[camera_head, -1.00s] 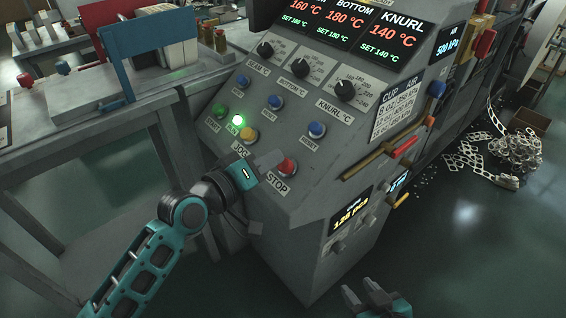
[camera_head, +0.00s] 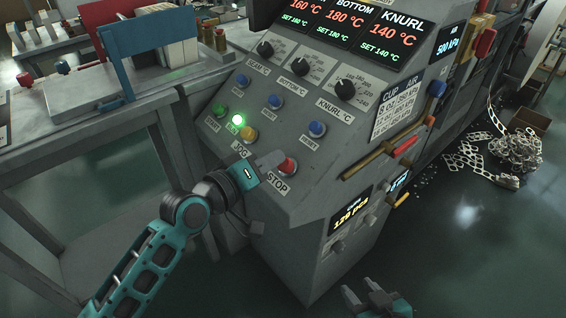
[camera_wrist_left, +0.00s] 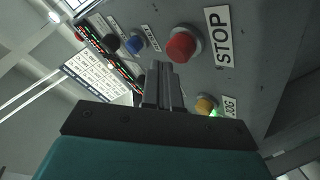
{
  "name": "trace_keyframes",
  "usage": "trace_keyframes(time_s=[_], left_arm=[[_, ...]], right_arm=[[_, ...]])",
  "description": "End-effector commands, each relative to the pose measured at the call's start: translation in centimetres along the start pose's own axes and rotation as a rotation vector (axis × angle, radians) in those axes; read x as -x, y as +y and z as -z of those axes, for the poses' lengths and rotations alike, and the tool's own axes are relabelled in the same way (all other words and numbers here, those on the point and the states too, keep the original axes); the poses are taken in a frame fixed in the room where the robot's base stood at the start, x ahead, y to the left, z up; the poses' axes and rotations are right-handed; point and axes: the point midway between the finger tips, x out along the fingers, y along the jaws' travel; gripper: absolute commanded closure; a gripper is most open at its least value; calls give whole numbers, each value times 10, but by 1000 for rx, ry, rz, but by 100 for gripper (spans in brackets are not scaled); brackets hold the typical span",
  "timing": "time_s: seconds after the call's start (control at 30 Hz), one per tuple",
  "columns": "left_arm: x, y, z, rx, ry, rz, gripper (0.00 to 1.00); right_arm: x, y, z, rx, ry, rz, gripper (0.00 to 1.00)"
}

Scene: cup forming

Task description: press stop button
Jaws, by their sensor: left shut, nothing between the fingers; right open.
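The red stop button (camera_head: 287,166) sits low on the sloped face of the grey control panel, above its STOP label (camera_head: 277,188). In the left wrist view the button (camera_wrist_left: 183,46) is a round red cap in a grey collar, beside the large STOP plate (camera_wrist_left: 218,36). My left gripper (camera_head: 272,158) is shut and empty, its fingertips close to the left of the button in the head view. In the left wrist view its fingers (camera_wrist_left: 164,72) end just short of the button's image; contact cannot be told. My right gripper (camera_head: 362,296) is open and empty at the bottom edge.
A yellow jog button (camera_head: 249,134), a lit green button (camera_head: 238,119) and several blue buttons are near the stop button. Black knobs (camera_head: 345,89) are higher up. Brass-coloured rods (camera_head: 368,160) stick out on the panel's right.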

Motion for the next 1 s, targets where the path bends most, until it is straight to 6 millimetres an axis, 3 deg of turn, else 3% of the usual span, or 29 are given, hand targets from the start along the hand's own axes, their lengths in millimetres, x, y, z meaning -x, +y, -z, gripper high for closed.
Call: trace_keyframes(time_s=[1.0], left_arm=[[-7,-5,-5,0,0,0,100]], right_arm=[[-3,0,-6,0,-1,0,57]])
